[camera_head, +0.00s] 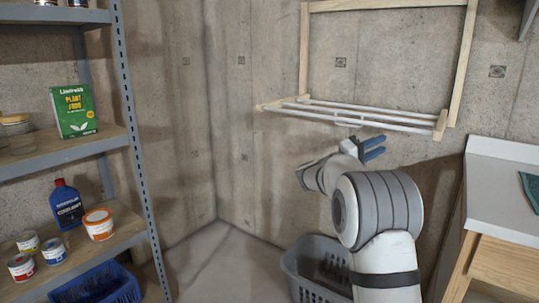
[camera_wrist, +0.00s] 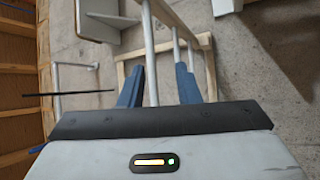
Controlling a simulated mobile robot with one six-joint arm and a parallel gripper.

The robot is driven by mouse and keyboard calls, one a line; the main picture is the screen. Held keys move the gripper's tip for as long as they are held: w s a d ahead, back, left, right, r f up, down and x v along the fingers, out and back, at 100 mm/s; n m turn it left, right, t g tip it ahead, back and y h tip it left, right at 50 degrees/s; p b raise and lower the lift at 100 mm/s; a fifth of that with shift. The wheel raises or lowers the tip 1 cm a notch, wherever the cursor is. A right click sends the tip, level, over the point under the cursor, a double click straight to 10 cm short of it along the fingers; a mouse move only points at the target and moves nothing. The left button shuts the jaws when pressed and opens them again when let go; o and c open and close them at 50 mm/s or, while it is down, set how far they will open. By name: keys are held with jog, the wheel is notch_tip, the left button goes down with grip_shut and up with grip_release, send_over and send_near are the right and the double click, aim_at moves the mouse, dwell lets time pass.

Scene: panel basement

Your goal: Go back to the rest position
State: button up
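My gripper (camera_head: 379,146) is raised in front of the concrete wall, just below the wooden drying rack (camera_head: 461,70) in the head view. Its two blue fingers are apart and point to the right. In the wrist view my gripper (camera_wrist: 158,82) shows both fingers spread, with nothing clearly held. A white rail (camera_wrist: 150,45) of the rack appears between and beyond the fingers there. I cannot tell its exact distance from them.
A metal shelf (camera_head: 125,80) with a green plant food box (camera_head: 75,110), a coolant bottle (camera_head: 66,204) and cans stands at left. A grey basket (camera_head: 297,268) is on the floor. A white counter (camera_head: 498,190) is at right. Floor between shelf and basket is clear.

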jog(key=s+d+r+g+y+p, duration=0.1)
jog(key=s+r+g+y+p, duration=0.1)
jog(key=s+y+p, duration=0.6)
jog(key=s+r+g+y+p, duration=0.15)
jog(key=s+p, duration=0.25)
jog(key=s, duration=0.7)
jog(key=s+a+r+y+p, duration=0.1)
jog(key=s+a+y+p, duration=0.4)
jog(key=s, duration=0.5)
jog(key=s+a+y+p, duration=0.6)
jog(key=s+a+p, duration=0.2)
jog(key=s+a, duration=0.2)
jog(key=shift+s+a+r+p, duration=0.35)
jog(key=shift+s+a, duration=0.05)
jog(key=shift+s, duration=0.3)
